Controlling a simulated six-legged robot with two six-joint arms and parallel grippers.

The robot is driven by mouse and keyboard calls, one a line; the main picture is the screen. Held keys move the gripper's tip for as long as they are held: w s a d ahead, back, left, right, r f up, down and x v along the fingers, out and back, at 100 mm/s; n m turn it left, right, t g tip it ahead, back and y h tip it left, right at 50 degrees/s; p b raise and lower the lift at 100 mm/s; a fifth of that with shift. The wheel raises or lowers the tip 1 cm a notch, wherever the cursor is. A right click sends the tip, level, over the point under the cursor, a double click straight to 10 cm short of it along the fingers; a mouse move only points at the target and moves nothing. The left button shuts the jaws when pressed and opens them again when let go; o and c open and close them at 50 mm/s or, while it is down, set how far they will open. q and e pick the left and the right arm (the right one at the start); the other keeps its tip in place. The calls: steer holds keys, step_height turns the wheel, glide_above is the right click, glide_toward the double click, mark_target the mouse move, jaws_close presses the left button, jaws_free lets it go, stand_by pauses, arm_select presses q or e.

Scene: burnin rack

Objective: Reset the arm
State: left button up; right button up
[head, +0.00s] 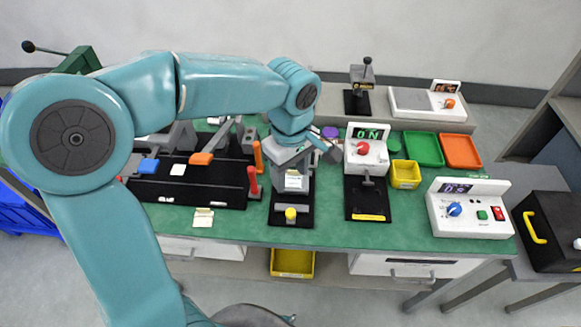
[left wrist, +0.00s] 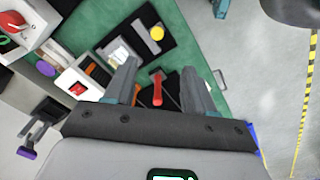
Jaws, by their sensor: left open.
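My left arm (head: 225,85) comes in from the left, arches over the green bench and bends down at the wrist near the bench's middle. In the left wrist view, my left gripper (left wrist: 160,78) has its two fingers spread wide apart. A red-handled lever (left wrist: 157,88) shows in the gap between them, beyond the fingertips. I see nothing held. In the head view the wrist hides part of the fixture with the yellow knob (head: 291,214). My right gripper is in neither view.
Below the arm are a black fixture (head: 222,190) with levers and coloured blocks, and a white box with a red knob (head: 366,155). Green (head: 424,149) and orange (head: 461,151) trays, a yellow bin (head: 405,174) and a control box (head: 470,208) stand right.

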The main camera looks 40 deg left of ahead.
arm_select(q)
steer(key=shift+r, duration=0.3)
